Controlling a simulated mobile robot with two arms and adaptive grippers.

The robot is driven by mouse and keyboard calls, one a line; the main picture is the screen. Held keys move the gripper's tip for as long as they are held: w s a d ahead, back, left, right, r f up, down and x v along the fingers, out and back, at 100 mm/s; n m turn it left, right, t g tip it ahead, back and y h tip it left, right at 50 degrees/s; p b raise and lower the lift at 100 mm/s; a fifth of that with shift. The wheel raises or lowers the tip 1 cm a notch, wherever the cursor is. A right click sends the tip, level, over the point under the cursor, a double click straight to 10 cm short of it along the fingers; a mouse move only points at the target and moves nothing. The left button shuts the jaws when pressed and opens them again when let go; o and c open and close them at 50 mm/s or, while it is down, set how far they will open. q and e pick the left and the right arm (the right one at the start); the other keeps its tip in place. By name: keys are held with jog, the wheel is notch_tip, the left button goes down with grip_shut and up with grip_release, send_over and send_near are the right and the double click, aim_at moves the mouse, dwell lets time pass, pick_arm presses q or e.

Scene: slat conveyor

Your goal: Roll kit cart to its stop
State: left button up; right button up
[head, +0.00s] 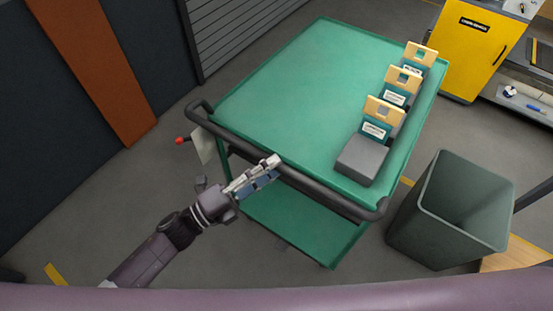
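The kit cart is a green cart (285,90) with a flat top, a lower shelf (300,222) and a dark handle bar (325,190) along its near edge. My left gripper (268,171) reaches in from the lower left and is at the middle of the handle bar, its fingertips overlapping the bar in the picture. I cannot tell whether the fingers close around the bar or only lie against it. My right gripper is out of view. No stop for the cart can be made out.
Several labelled holders (376,130) and a grey block (362,160) stand along the cart's right side. A grey bin (420,220) stands close right of the cart. A yellow cabinet (472,50) is behind it. A red-knobbed lever (181,140) sticks out left. Floor at left is clear.

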pick_arm(q)
jog(key=shift+x, duration=0.9)
jog(key=shift+c, duration=0.6)
grip_shut()
